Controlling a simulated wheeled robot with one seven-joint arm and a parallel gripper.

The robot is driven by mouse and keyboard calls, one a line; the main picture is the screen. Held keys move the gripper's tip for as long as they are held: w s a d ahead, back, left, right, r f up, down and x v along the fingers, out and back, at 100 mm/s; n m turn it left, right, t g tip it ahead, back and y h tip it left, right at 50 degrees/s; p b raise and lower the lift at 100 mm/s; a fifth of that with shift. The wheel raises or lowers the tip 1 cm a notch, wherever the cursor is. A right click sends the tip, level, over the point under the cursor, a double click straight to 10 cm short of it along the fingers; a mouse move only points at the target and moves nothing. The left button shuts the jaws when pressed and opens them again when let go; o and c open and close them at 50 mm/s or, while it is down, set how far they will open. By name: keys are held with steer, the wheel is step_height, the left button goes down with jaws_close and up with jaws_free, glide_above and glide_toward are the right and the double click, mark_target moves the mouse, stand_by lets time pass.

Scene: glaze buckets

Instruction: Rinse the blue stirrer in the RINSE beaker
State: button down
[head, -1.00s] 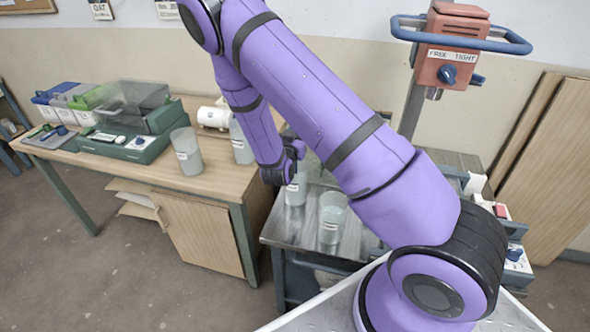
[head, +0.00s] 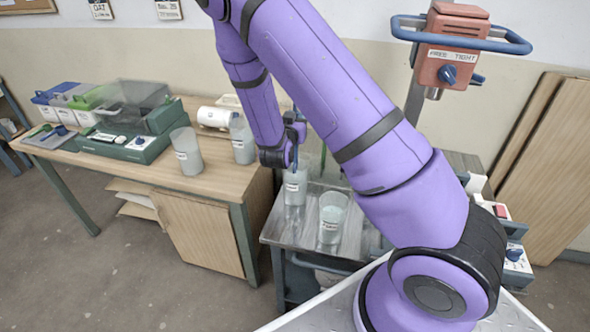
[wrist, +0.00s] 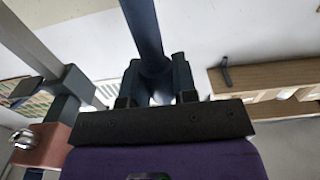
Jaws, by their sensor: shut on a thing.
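My gripper (head: 294,142) is shut on the blue stirrer (head: 295,158), just above a labelled clear beaker (head: 296,188) on the metal cart. In the wrist view the stirrer is a dark blue rod (wrist: 143,28) between the two fingers (wrist: 157,85). In the head view it points down toward that beaker's mouth; I cannot tell whether its lower end is inside. A second labelled beaker (head: 331,222) with pale contents stands nearer on the cart. The labels are too small to read, so I cannot tell which beaker is RINSE.
Two more beakers (head: 187,155) (head: 243,142) stand on the wooden table (head: 205,180), left of the cart (head: 283,235). A thin green upright thing (head: 323,158) shows behind the nearer cart beaker. A red unit with a blue handle (head: 452,50) stands at the right.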

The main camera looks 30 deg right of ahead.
steer(key=shift+r, duration=2.55)
steer(key=shift+r, duration=1.9)
